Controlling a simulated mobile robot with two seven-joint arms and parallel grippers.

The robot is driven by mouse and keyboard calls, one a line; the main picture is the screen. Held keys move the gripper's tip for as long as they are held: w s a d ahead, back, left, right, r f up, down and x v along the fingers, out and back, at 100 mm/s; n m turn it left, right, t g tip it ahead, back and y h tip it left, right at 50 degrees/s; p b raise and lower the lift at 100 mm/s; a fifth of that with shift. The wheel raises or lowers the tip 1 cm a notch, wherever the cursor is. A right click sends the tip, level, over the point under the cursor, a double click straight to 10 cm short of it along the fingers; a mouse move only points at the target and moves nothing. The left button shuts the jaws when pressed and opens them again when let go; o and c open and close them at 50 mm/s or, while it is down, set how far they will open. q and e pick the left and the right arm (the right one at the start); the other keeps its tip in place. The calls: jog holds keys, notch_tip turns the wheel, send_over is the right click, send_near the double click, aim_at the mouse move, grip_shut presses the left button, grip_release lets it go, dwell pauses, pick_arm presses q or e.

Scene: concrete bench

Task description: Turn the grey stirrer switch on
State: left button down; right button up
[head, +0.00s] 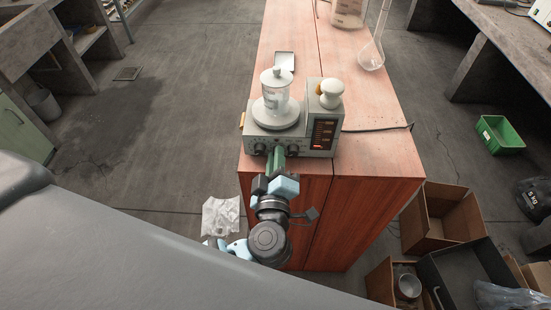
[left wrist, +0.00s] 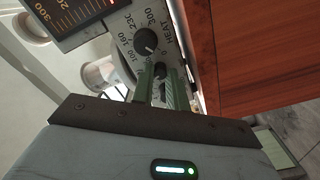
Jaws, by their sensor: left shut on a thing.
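The grey stirrer (head: 262,135) stands near the front edge of the wooden bench, with a round plate, front dials and a dark display panel. My left gripper (head: 276,155) reaches its front face between two black dials. In the left wrist view, the green fingers (left wrist: 160,78) are closed around a small dark part, seemingly the switch (left wrist: 160,70), just beside the black HEAT dial (left wrist: 145,40). The fingers hide most of this part, so I cannot tell its position. My right gripper is not in view.
A dark cable (head: 378,128) runs right across the bench (head: 375,160). Glassware (head: 371,55) stands farther back. Cardboard boxes (head: 440,228) lie on the floor at right.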

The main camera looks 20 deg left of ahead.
pick_arm(q)
jog(key=m+p, duration=0.1)
jog(key=p, duration=0.1)
jog(key=m+p, duration=0.2)
jog(key=shift+r, duration=0.4)
jog(key=shift+f+m, duration=0.2)
jog(key=shift+m, duration=0.4)
jog(key=shift+f+m+p, duration=0.15)
jog(key=shift+m+p, duration=0.15)
jog(key=shift+m, duration=1.5)
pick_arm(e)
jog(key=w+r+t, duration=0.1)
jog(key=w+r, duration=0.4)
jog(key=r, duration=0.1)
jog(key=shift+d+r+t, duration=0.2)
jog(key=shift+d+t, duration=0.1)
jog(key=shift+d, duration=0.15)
pick_arm(q)
jog(key=c, duration=1.4)
grip_release()
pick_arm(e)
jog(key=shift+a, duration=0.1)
